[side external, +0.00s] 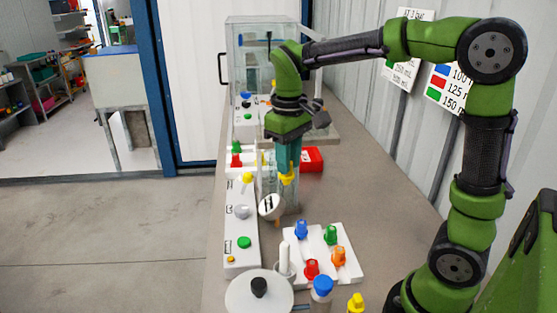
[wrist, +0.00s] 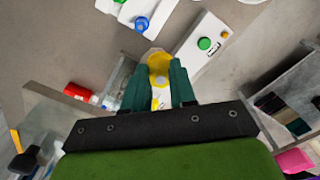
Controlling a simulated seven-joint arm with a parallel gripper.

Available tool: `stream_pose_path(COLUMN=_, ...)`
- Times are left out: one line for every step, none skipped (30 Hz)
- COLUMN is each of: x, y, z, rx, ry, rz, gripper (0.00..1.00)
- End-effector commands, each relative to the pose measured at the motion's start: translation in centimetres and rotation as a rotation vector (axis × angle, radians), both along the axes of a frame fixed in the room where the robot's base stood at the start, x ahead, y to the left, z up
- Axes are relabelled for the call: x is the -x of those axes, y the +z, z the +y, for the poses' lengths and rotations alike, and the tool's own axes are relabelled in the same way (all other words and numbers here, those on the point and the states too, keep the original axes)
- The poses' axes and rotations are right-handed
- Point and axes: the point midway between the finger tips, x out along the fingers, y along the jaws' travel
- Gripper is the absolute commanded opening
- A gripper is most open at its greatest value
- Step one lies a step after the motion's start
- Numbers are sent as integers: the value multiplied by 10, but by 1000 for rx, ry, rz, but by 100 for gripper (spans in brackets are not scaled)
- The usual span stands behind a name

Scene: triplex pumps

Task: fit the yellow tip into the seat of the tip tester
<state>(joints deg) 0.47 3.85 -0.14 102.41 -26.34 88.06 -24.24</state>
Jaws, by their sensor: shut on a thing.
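My gripper (side external: 287,172) has teal fingers and points down over the left part of the bench. In the wrist view the yellow tip (wrist: 158,64) sits between the ends of the two fingers. A round white dial gauge (side external: 270,206) stands just below and left of the tip, apart from it in the picture. It looks like part of the tip tester, but I cannot tell for sure. The tester's seat is not clearly visible.
A long white panel (side external: 242,222) with a green button lies left of the gripper. A white tray (side external: 322,252) holds blue, green, orange and red tips in front. A red box (side external: 312,158) and a glass cabinet (side external: 262,50) stand behind. Bench right of the gripper is clear.

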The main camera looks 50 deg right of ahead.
Motion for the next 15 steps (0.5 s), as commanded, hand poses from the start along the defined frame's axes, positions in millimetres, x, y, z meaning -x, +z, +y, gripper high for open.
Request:
stream_pose_path(x=-13, y=15, z=0, rx=1, ry=-42, rz=-4, gripper=0)
stream_pose_path(x=-20, y=23, z=1, rx=0, ry=-68, rz=-4, gripper=0)
stream_pose_path(x=-28, y=34, z=1, rx=1, ry=-101, rz=-3, gripper=0)
stream_pose_path(x=-34, y=41, z=1, rx=1, ry=-125, rz=-4, gripper=0)
stream_pose_path(x=-40, y=48, z=1, rx=0, ry=-148, rz=-3, gripper=0)
stream_pose_path(x=-48, y=57, z=1, rx=0, ry=-177, rz=-4, gripper=0)
stream_pose_path(x=-54, y=64, z=1, rx=-2, ry=-198, rz=-4, gripper=0)
stream_pose_path(x=-60, y=69, z=0, rx=-2, ry=-216, rz=-3, gripper=0)
stream_pose_path(x=-68, y=76, z=-2, rx=-2, ry=-236, rz=-3, gripper=0)
stream_pose_path(x=-73, y=80, z=-5, rx=-2, ry=-248, rz=-1, gripper=0)
stream_pose_path(x=-79, y=84, z=-10, rx=-1, ry=-256, rz=0, gripper=0)
stream_pose_path(x=-87, y=88, z=-18, rx=0, ry=-262, rz=3, gripper=0)
stream_pose_path(x=-92, y=90, z=-26, rx=2, ry=-263, rz=5, gripper=0)
stream_pose_path(x=-97, y=93, z=-34, rx=3, ry=-261, rz=7, gripper=0)
stream_pose_path(x=-102, y=96, z=-45, rx=4, ry=-259, rz=11, gripper=0)
